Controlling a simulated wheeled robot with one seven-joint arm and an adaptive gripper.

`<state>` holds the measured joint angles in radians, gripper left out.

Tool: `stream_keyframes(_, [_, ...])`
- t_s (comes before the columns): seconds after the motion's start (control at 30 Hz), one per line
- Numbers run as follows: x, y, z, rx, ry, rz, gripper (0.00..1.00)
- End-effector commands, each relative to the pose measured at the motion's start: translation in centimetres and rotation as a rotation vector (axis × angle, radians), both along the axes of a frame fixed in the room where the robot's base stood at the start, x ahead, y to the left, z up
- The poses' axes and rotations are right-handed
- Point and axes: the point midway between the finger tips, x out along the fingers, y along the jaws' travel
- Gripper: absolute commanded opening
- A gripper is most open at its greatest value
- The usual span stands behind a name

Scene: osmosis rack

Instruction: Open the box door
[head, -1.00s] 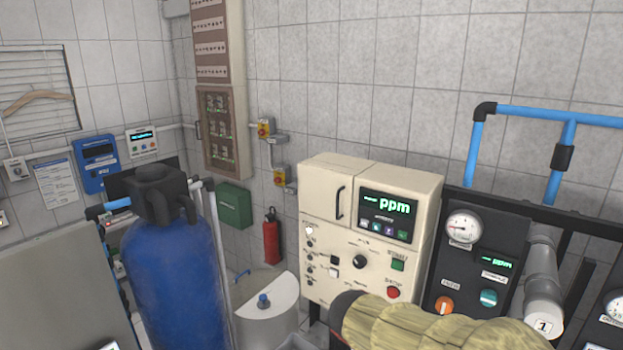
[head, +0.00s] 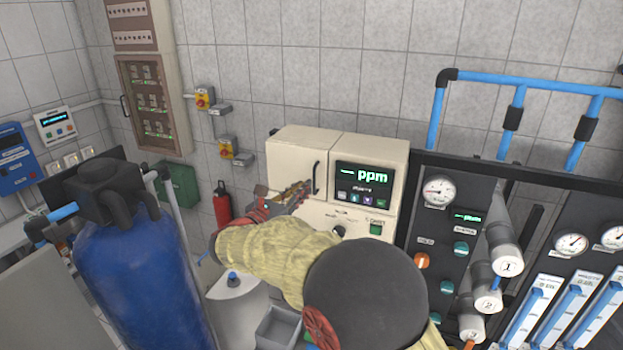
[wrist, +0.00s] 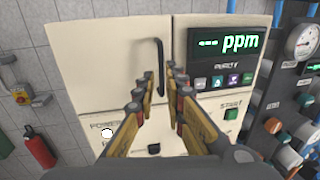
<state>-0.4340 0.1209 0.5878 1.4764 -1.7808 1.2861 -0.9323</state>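The cream control box (head: 290,145) stands against the wall, with a shut door on its left and a black vertical handle (head: 316,178) at that door's right edge. The door (wrist: 112,60) and handle (wrist: 160,55) also show in the wrist view. My gripper (head: 298,192) is in front of the lower part of the door, to the left of the handle in the head view. In the wrist view my gripper (wrist: 163,80) is open, its fingers on either side of the handle's lower end. I cannot tell whether they touch it.
A display (head: 364,180) sits right of the door. A blue tank (head: 135,260) stands at left, with a red extinguisher (head: 222,204) behind. A black gauge panel (head: 425,235) and white filter tubes (head: 503,250) are close on the right.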

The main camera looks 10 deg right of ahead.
Motion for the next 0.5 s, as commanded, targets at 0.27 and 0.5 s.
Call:
stream_keyframes(0.27, [3.0,-3.2,0.1,0.001,0.001,-0.004,0.12])
stream_keyframes(0.5, [4.6,-4.7,0.0,0.002,-0.001,-0.002,0.12])
